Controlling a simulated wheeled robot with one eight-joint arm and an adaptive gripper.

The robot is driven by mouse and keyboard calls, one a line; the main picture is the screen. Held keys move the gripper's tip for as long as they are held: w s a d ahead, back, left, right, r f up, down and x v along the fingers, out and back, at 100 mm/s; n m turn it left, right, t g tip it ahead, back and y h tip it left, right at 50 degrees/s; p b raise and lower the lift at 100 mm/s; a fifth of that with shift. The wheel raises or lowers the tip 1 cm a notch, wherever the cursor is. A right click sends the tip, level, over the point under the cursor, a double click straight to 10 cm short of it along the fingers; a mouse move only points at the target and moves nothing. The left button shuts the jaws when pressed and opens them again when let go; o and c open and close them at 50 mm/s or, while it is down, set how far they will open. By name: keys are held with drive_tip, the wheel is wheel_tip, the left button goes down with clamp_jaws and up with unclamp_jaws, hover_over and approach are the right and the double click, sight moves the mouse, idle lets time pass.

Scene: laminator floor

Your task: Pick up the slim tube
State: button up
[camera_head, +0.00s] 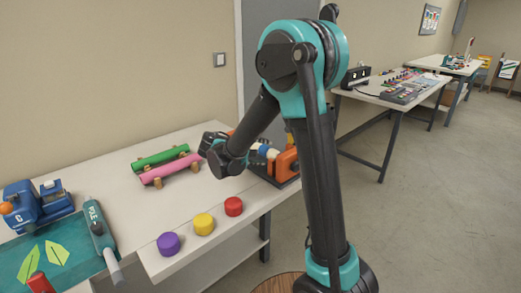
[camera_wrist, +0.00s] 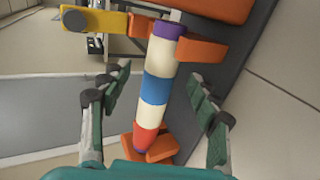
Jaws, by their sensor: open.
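A slim tube (camera_wrist: 155,90) with purple, cream, blue and red bands lies across orange rests in the wrist view. In the head view part of it (camera_head: 264,151) shows beside my arm at the table's right end. My gripper (camera_wrist: 158,80) is open, one finger on each side of the tube. Both fingers look apart from it, and nothing is held. Depth between the fingertips and the tube is hard to tell. In the head view my arm hides the fingers and much of the tube.
Orange blocks (camera_wrist: 202,50) and a yellow bar (camera_wrist: 90,20) sit close around the tube's far end. Green (camera_head: 160,157) and pink (camera_head: 170,170) rolls lie left of my arm. Purple (camera_head: 168,243), yellow (camera_head: 203,224) and red (camera_head: 234,206) round pieces stand along the front edge.

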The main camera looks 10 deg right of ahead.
sight(270, 154)
drive_tip(key=x, duration=0.5)
drive_tip(key=shift+s+d+f, duration=0.15)
drive_tip(key=shift+f, duration=0.05)
drive_tip(key=c, duration=1.3)
drive_tip(key=shift+r, duration=0.1)
wheel_tip(270, 154, up, 20)
drive_tip(key=shift+f, duration=0.1)
